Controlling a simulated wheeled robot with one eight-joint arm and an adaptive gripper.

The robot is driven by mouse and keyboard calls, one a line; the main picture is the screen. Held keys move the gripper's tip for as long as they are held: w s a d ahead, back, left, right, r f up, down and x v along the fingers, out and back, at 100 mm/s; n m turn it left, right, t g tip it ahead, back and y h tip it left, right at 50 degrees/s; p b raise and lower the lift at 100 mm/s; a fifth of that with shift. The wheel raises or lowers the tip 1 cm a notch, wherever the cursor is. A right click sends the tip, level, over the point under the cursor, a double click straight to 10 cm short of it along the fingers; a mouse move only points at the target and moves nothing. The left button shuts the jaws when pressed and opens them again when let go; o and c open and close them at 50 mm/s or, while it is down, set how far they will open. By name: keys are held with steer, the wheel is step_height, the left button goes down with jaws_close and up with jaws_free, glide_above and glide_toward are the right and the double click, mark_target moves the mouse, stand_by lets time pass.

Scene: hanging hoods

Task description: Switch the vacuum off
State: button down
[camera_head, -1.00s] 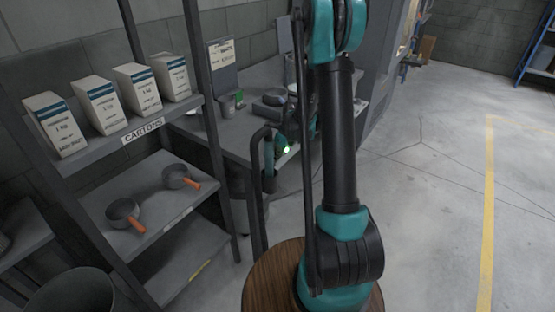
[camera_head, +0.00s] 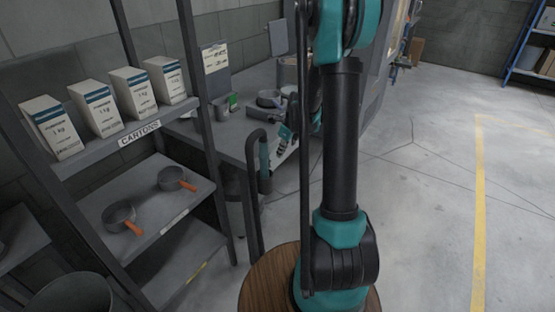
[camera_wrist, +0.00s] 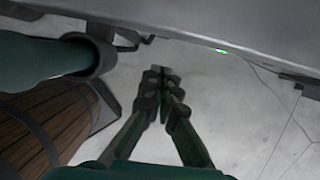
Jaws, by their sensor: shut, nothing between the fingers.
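My gripper (camera_wrist: 160,75) is shut and empty in the wrist view, its fingertips together over bare floor. A small green light (camera_wrist: 222,50) glows on the lower edge of a grey panel (camera_wrist: 250,28), up and right of the fingertips and apart from them. I cannot tell whether this light belongs to the vacuum's switch. In the head view, my gripper (camera_head: 281,148) is small and dark by the front edge of the grey bench (camera_head: 222,143), partly hidden by my arm. No vacuum can be clearly made out.
A shelf rack at left holds several cartons (camera_head: 95,108) and two orange-handled pans (camera_head: 120,217). A green item (camera_head: 233,101) and a grey pan (camera_head: 269,98) stand on the bench. Open floor (camera_head: 420,180) with a yellow line lies at right.

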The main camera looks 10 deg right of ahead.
steer(key=v, duration=0.5)
steer(key=shift+w+a+r, duration=0.2)
steer(key=shift+a+r, duration=0.05)
steer(key=shift+r, duration=0.25)
steer(key=s+a+f+n+t+h, duration=0.1)
steer(key=s+n+h, duration=0.1)
steer(key=s+n, duration=2.5)
steer(key=shift+s+f+t, duration=0.25)
steer(key=shift+s+t, duration=0.15)
steer(key=shift+s, duration=0.1)
steer(key=c, duration=2.2)
jaws_free()
